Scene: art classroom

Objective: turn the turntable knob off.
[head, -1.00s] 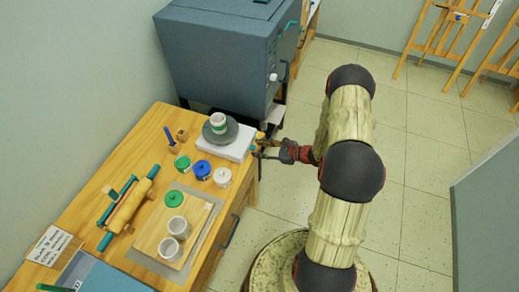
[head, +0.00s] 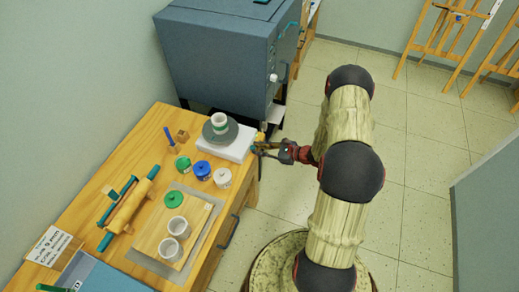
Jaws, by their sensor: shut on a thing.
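The turntable is a white block (head: 232,151) with a dark grey round plate (head: 209,135) on top, at the far right corner of the wooden table. A white cup with green bands (head: 219,121) stands on the plate. The knob (head: 260,137) is a small yellowish piece on the block's right side, partly hidden by my fingers. My gripper (head: 264,146) reaches in from the right at the table's edge and is shut on the knob. The knob's exact angle is too small to tell.
Small jars with green (head: 183,163), blue (head: 202,168) and white (head: 222,175) lids stand just in front of the turntable. A board (head: 190,244) holds two cups and a green lid. A grey-blue cabinet (head: 222,60) stands behind the table.

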